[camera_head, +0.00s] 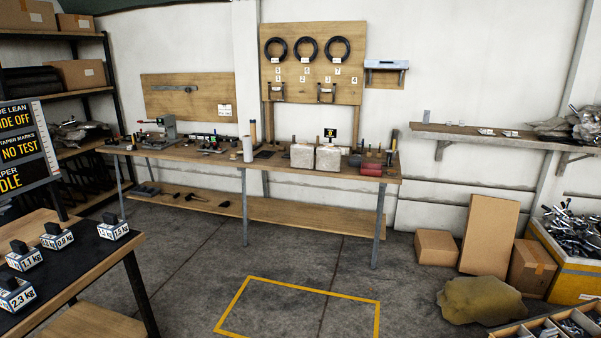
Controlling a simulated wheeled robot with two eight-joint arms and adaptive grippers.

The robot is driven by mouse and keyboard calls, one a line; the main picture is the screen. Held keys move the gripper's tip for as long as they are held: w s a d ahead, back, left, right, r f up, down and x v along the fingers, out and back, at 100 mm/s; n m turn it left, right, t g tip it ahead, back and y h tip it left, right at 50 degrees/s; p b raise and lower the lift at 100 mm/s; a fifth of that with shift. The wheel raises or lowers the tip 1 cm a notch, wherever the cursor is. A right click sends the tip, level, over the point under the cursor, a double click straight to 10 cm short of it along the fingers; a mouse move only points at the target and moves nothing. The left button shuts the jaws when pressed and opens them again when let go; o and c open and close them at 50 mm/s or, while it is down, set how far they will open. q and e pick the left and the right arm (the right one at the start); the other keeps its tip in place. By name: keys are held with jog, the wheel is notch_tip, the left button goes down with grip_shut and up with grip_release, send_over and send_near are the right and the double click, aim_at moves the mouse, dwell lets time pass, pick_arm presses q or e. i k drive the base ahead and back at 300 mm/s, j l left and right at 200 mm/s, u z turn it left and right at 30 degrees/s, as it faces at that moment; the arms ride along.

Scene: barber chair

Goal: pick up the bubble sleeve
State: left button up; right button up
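Neither of my grippers is in view. I cannot pick out the bubble sleeve with certainty. Two pale, wrapped-looking blocks, the left one (302,155) and the right one (328,158), stand side by side on the long workbench (220,155) at the back wall. A white upright cylinder (247,149) stands to their left on the same bench. At this distance I cannot tell whether any of these is the sleeve. A small black and yellow sign (330,133) shows just above the right block.
A table with labelled weights (58,240) is at near left, beside a dark sign board (24,145). Cardboard boxes (489,235), a yellow bin (568,265) and a lumpy sack (480,300) line the right. The taped floor rectangle (301,283) is clear.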

aim_at(302, 154)
jog(key=i, duration=2)
jog(key=i+u, duration=0.1)
jog(key=i, duration=0.4)
jog(key=i+l, duration=0.2)
jog(key=i, duration=0.25)
jog(key=i+l+u, duration=0.15)
jog(key=i, duration=0.35)
jog(key=i+l+u, duration=0.1)
jog(key=i, duration=0.35)
